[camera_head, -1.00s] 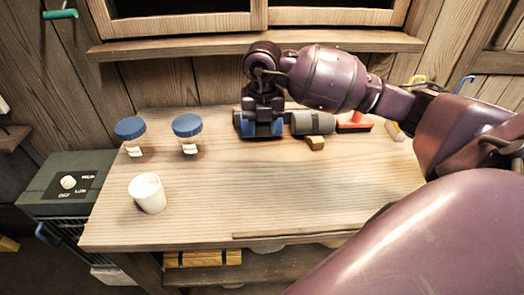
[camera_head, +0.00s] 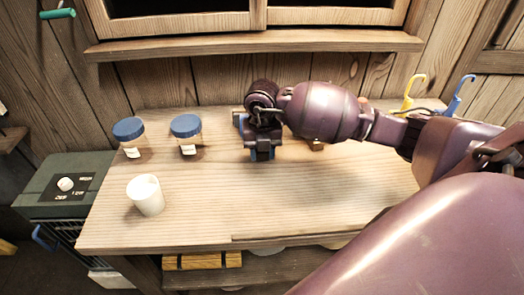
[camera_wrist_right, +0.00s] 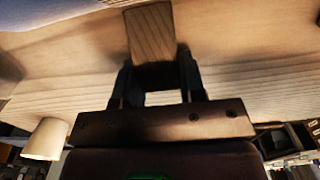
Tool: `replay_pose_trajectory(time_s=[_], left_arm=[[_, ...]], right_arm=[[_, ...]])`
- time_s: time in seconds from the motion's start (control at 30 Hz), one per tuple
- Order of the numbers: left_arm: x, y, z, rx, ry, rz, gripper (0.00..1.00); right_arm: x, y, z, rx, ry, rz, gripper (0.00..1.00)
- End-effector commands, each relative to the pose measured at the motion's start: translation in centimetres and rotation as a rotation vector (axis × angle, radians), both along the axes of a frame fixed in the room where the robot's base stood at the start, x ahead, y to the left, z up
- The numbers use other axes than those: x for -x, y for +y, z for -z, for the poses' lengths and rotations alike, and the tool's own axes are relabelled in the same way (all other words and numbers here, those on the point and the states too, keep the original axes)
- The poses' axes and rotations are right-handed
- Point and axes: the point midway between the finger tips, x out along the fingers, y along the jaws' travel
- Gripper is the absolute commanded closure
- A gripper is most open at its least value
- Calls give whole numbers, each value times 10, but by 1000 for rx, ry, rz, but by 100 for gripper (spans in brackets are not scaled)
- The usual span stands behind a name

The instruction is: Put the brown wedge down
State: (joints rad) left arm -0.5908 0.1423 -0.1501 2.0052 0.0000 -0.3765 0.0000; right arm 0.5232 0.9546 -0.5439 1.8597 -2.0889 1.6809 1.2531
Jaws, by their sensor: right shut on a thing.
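My right gripper (camera_head: 262,153) is low over the back middle of the wooden workbench, pointing down. In the right wrist view the gripper (camera_wrist_right: 155,88) is shut on the brown wedge (camera_wrist_right: 152,32), a wood-grained block between its two dark fingers. In the head view the wedge is hidden by the gripper and wrist. I cannot tell whether the wedge touches the bench top. My left gripper is not in view.
Yellow and blue hooks (camera_head: 413,92) (camera_head: 462,95) are at the back right. The bench's front middle is clear.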

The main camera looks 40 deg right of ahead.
Motion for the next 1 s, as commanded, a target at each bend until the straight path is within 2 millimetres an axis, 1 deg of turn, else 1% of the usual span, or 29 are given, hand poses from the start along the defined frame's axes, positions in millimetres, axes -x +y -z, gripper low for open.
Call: replay_pose_trajectory(time_s=[0.17,0.2,0.33,0.6,0.73,0.87,1.0], left_arm=[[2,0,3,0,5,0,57],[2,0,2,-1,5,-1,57],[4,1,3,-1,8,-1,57],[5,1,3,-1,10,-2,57],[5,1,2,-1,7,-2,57],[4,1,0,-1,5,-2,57],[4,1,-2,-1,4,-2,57]], right_arm=[[0,0,3,1,1,0,89],[0,0,3,0,0,0,58],[0,0,2,0,0,0,38],[0,0,2,1,-1,0,37],[-1,0,-5,1,-3,0,37],[-1,0,-24,1,-5,-1,37],[-1,0,-51,1,-6,-1,37]])
